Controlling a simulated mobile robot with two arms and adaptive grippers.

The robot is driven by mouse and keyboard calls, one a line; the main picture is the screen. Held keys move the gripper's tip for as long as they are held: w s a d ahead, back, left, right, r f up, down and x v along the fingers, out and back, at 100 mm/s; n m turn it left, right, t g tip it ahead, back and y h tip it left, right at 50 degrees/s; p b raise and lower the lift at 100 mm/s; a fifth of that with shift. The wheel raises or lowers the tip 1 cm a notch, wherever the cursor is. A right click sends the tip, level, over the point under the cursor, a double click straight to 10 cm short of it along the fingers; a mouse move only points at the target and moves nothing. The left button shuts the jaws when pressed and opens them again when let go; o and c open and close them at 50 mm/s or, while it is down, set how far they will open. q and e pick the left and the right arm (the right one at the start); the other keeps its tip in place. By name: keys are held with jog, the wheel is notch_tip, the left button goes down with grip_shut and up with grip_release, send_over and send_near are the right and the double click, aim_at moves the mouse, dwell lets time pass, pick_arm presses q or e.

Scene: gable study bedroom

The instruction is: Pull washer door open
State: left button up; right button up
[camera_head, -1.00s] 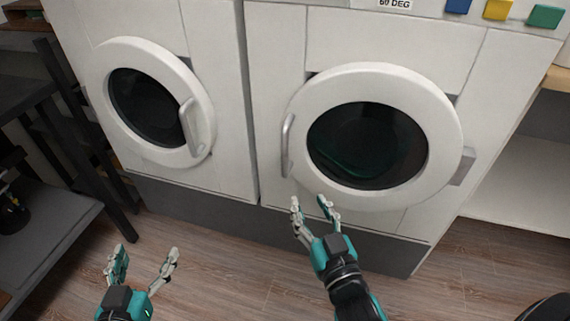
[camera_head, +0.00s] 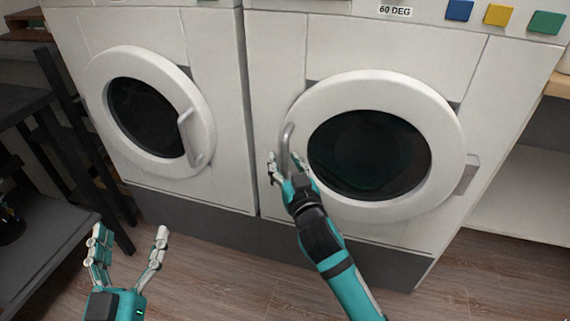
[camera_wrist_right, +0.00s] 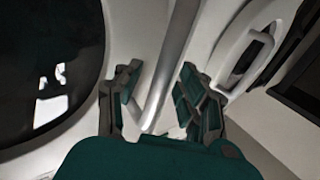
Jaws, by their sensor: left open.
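The right washer's white round door (camera_head: 447,145), with dark glass, looks closed. Its metal handle (camera_head: 288,135) is on the door's left side. My right gripper (camera_head: 284,160) is at the handle's lower part. In the right wrist view, the handle (camera_wrist_right: 174,45) runs between the spread fingers of my right gripper (camera_wrist_right: 159,72), with gaps visible on both sides. The door's dark glass (camera_wrist_right: 40,50) is at the left there. My left gripper (camera_head: 130,232) is open and empty, low at the left and away from the washers.
The left washer (camera_head: 215,60) stands beside it, its door (camera_head: 203,100) looking closed. A dark rack (camera_head: 75,135) is at the far left and a white shelf (camera_head: 520,200) at the right. Wooden floor (camera_head: 215,275) is clear in front.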

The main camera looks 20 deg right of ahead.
jog(key=shift+w, duration=0.2)
grip_shut()
dwell(0.6)
